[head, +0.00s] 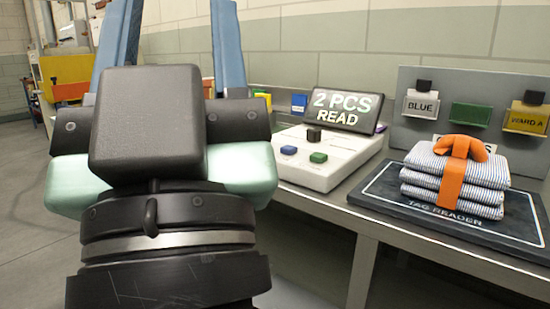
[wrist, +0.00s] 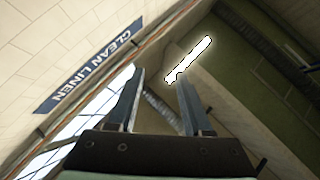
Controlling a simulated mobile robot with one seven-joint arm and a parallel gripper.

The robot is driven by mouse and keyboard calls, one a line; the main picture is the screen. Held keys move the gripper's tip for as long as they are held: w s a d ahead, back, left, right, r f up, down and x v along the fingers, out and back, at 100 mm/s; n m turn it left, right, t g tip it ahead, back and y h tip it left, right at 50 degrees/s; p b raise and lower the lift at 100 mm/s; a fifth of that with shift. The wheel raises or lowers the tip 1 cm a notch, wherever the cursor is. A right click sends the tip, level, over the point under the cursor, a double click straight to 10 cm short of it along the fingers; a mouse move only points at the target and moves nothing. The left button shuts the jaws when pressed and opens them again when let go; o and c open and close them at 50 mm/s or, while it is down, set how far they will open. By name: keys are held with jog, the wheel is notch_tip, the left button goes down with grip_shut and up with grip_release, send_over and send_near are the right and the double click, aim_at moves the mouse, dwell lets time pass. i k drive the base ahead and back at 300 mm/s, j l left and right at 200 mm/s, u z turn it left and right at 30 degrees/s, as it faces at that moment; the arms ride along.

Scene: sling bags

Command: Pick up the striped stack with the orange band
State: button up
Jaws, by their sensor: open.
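The striped stack (head: 425,181) is several folded blue-and-white striped cloths with an orange band (head: 456,178) around them and an orange loop on top. It sits on the dark tag reader mat (head: 385,195) at the right of the head view. My gripper (head: 173,50) is at the left of the head view, raised, with its blue fingers spread apart and pointing up. It is well away from the stack. In the wrist view my gripper (wrist: 157,100) is open with nothing between its fingers, and the stack does not show.
A white console (head: 318,165) with buttons and a "2 PCS READ" display (head: 342,108) stands left of the mat on the grey bench (head: 365,238). The wrist view shows a "CLEAN LINEN" sign (wrist: 88,68).

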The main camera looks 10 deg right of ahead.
aim_at(456, 173)
jog(key=i+l+u, duration=0.1)
jog(key=l+u, duration=0.2)
jog(key=l, duration=0.4)
jog(key=l+u, duration=0.25)
jog(key=l, duration=0.5)
